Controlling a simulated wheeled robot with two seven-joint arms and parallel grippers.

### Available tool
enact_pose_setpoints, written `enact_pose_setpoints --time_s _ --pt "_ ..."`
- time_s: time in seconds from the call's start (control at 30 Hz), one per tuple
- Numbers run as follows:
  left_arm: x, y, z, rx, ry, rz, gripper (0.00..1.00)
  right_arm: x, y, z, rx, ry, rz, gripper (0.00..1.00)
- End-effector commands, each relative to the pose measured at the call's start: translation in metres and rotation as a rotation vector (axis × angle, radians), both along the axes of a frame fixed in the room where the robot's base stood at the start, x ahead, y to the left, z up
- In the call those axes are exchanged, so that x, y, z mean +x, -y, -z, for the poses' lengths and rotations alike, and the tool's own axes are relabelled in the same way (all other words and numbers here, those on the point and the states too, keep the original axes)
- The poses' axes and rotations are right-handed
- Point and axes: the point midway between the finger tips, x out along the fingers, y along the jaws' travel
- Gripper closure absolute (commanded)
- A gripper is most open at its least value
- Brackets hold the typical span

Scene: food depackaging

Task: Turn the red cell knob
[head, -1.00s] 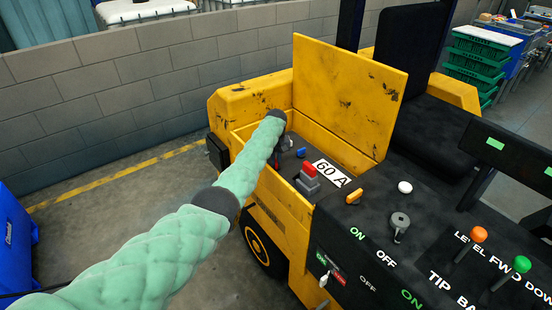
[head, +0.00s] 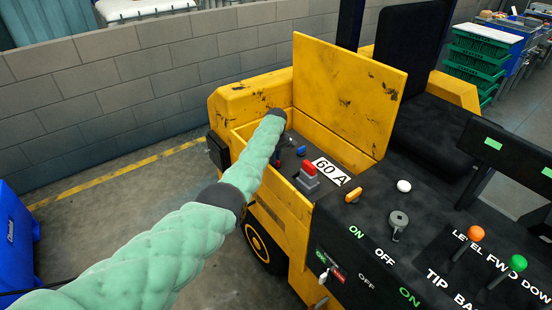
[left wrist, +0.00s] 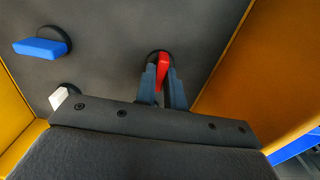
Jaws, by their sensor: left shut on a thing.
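The red cell knob (left wrist: 163,72) shows in the left wrist view, on a round black base on the dark panel (left wrist: 110,60). My left gripper (left wrist: 161,80) is shut on it, with one finger on each side. The knob stands nearly upright in that view, slightly tilted. In the head view my left arm reaches into the open yellow compartment, and its forearm hides most of the gripper and the red cell knob. My right gripper is not in view.
A blue knob (left wrist: 40,48) and a white knob (left wrist: 59,97) sit left of the gripper in the wrist view. Yellow walls (left wrist: 228,60) flank the panel. A red-topped switch (head: 309,171) and a raised yellow lid (head: 345,95) stand near my arm.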

Motion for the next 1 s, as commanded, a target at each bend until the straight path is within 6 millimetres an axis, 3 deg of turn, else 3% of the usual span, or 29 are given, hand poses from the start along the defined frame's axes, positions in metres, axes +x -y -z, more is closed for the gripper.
enact_pose_setpoints --time_s 0.33,0.37,0.43,0.47,0.77,1.0 --pt "0.002 0.000 -0.003 -0.001 0.006 -0.002 1.00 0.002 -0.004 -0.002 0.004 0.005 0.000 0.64" --pt "0.002 0.000 -0.003 -0.001 0.006 -0.002 0.83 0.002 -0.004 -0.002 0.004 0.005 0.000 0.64" --pt "0.002 0.000 -0.003 0.000 0.005 -0.002 0.70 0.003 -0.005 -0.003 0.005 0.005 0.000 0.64" --pt "0.002 0.000 -0.003 -0.001 0.004 -0.002 0.67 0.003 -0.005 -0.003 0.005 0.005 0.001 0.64" --pt "0.001 0.000 -0.002 0.000 0.003 -0.001 0.67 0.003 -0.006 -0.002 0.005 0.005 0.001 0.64" --pt "0.001 0.000 -0.025 -0.001 0.005 -0.001 0.67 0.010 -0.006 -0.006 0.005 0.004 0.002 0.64"
